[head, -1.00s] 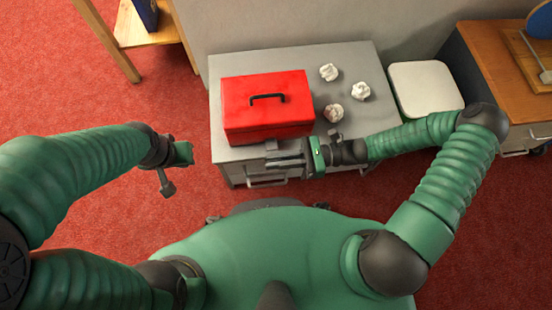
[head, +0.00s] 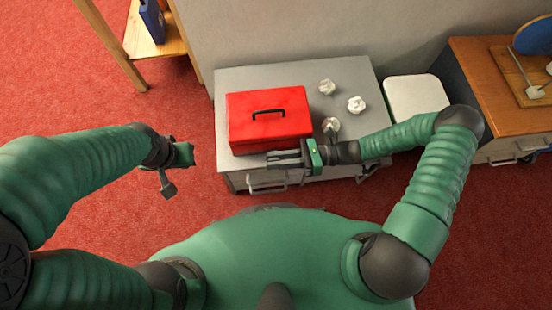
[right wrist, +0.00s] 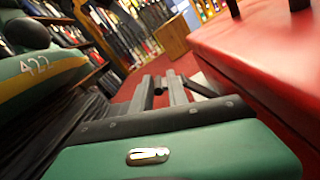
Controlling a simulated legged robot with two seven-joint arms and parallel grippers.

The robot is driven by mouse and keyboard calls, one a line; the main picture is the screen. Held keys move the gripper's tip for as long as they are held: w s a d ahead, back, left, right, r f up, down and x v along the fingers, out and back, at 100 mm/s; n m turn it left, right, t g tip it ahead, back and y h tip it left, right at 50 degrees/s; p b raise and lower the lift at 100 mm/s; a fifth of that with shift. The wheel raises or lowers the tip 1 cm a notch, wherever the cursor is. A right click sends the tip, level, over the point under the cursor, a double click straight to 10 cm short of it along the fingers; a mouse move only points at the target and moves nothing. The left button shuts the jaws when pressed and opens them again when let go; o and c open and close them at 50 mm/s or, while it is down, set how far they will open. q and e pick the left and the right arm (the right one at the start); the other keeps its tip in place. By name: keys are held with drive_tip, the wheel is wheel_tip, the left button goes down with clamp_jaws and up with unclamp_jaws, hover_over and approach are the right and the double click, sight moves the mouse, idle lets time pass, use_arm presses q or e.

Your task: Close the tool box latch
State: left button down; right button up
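The red tool box (head: 285,128) sits on the grey cabinet, its lid down and its black handle (head: 268,113) on top. I cannot make out its latch; my right gripper covers part of the lower front. My right gripper (head: 280,158) is at the box's front face, fingers pointing left along it, with a narrow gap between them and nothing held. In the right wrist view the fingers (right wrist: 163,92) stand slightly apart, and the red box (right wrist: 262,50) fills the right side. My left gripper (head: 178,172) hangs left of the cabinet, away from the box; its finger opening is unclear.
Several crumpled white paper balls (head: 356,104) lie on the grey cabinet top (head: 240,78) right of the box. A white-topped bin (head: 416,94) and a wooden bench (head: 485,75) stand further right. Red carpet lies open at the left.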

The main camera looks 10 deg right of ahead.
drive_tip(key=shift+r, duration=0.1)
drive_tip(key=shift+d, duration=0.35)
drive_tip(key=d+p, duration=0.3)
drive_tip(key=d, duration=1.3)
drive_tip(key=shift+p, duration=0.3)
drive_tip(key=shift+d, duration=0.1)
drive_tip(key=shift+c, duration=0.3)
